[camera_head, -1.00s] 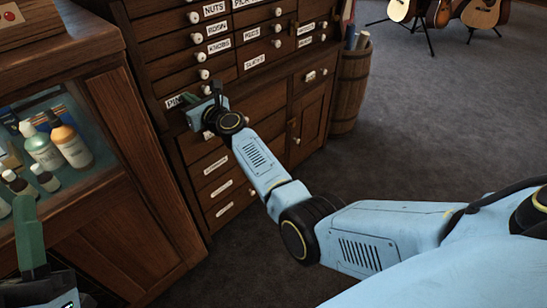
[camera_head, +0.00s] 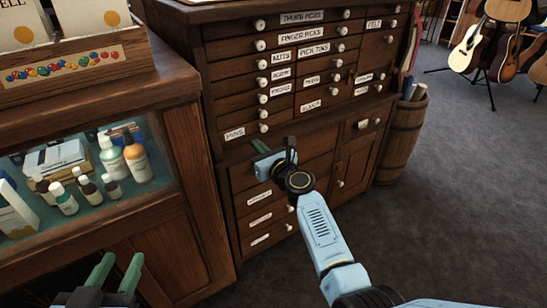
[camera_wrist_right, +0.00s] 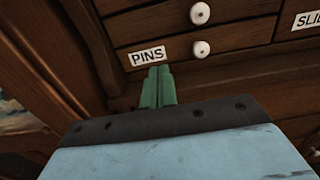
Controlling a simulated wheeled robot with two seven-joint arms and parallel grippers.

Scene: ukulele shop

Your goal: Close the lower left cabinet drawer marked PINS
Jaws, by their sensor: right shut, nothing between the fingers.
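The PINS drawer (camera_head: 248,131) is at the lower left of the dark wood cabinet's small-drawer section. It looks about flush with the drawers above. Its white label (camera_wrist_right: 147,57) and round white knob (camera_wrist_right: 201,48) show in the right wrist view. My right gripper (camera_head: 260,146) is shut and empty, with its green fingertips (camera_wrist_right: 158,72) just below the PINS label. I cannot tell if they touch the cabinet. My left gripper (camera_head: 118,262) is at the bottom left of the head view, its two green fingers apart, empty, in front of the glass case.
A glass-fronted wooden counter (camera_head: 185,150) with bottles stands left of the cabinet, close to the drawer. Larger drawers (camera_head: 265,218) and a cupboard door (camera_head: 357,165) lie below. A barrel (camera_head: 402,140) stands right. The carpet (camera_head: 470,190) there is clear.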

